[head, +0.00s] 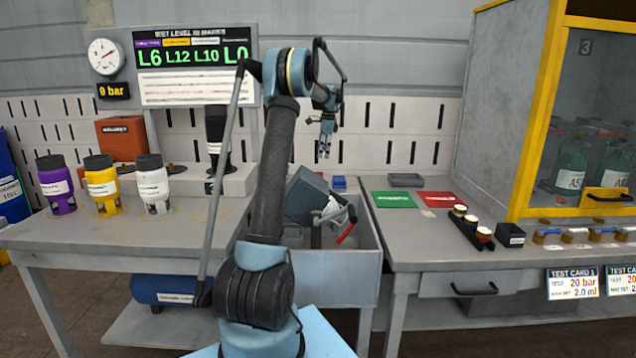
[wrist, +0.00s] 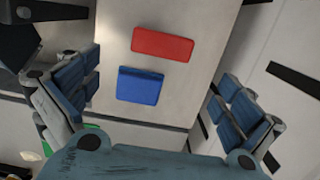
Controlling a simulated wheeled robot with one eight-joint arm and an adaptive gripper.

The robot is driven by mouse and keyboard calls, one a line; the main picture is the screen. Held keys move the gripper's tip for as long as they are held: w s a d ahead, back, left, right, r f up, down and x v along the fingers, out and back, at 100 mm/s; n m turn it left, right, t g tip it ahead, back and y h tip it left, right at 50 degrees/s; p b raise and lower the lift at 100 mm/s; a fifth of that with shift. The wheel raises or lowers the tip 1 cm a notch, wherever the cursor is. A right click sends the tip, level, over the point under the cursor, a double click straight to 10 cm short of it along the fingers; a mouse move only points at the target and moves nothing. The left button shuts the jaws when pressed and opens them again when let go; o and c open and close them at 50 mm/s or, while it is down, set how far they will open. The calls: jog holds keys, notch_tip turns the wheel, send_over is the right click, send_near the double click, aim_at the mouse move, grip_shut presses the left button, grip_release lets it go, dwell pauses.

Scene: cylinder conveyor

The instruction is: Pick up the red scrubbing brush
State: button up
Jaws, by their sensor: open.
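A flat red block (wrist: 162,44), which looks like the scrubbing brush, lies on a pale ledge in the upper middle of the wrist view. A blue block (wrist: 141,86) of similar shape lies just below it, with a narrow gap between. In the head view my gripper (head: 324,150) hangs pointing down above the ledge.
Green (head: 394,200) and red (head: 440,199) mats lie on the right bench. Purple, yellow and white cylinders stand on the left bench. A pegboard wall (head: 395,135) is behind.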

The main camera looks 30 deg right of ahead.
aim_at(321, 175)
jog(key=f, duration=0.6)
jog(key=shift+w+a, duration=0.25)
jog(key=shift+a, duration=0.1)
jog(key=shift+w+a+f, duration=0.1)
jog(key=shift+w+f, duration=0.05)
jog(key=shift+f, duration=0.65)
jog(key=shift+w+a+f, duration=0.1)
jog(key=shift+a+f, duration=0.05)
jog(key=shift+f, duration=0.7)
jog(key=shift+w+a+f, duration=0.1)
jog(key=shift+w+f, duration=0.05)
jog(key=shift+f, duration=0.65)
jog(key=c, duration=1)
